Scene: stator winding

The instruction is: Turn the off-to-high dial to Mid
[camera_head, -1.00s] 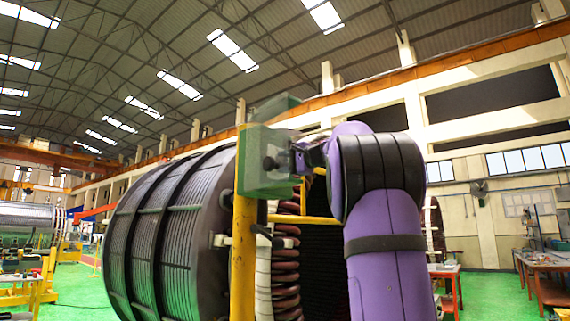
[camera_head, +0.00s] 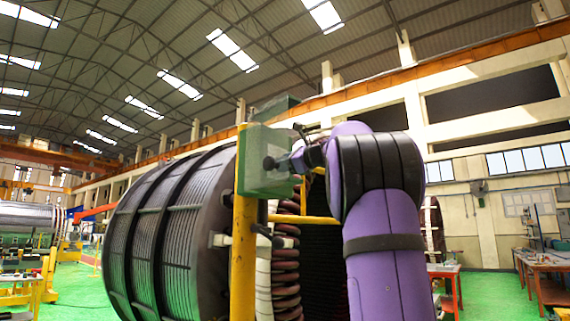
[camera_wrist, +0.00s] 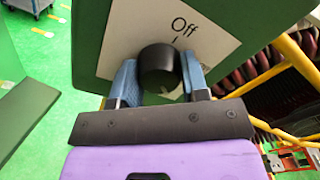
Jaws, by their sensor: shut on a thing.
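The dial (camera_wrist: 160,68) is a black round knob on a white label plate (camera_wrist: 118,38), set on a green box (camera_head: 262,183). The word "Off" shows on the plate above the knob in the wrist view, with a short line beneath it. My gripper (camera_wrist: 160,80) has a blue finger on each side of the knob and is shut on it. In the head view my gripper (camera_head: 296,160) is at the box's front face, partly blurred against it. Other dial markings are hidden or outside the view, and I cannot tell which setting the knob points to.
A yellow post (camera_head: 243,250) carries the box. A large ribbed stator cylinder (camera_head: 165,235) stands behind and to the left. Yellow rails (camera_wrist: 285,72) and wound coils lie at the right in the wrist view. Green floor (camera_wrist: 40,145) is open at the left.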

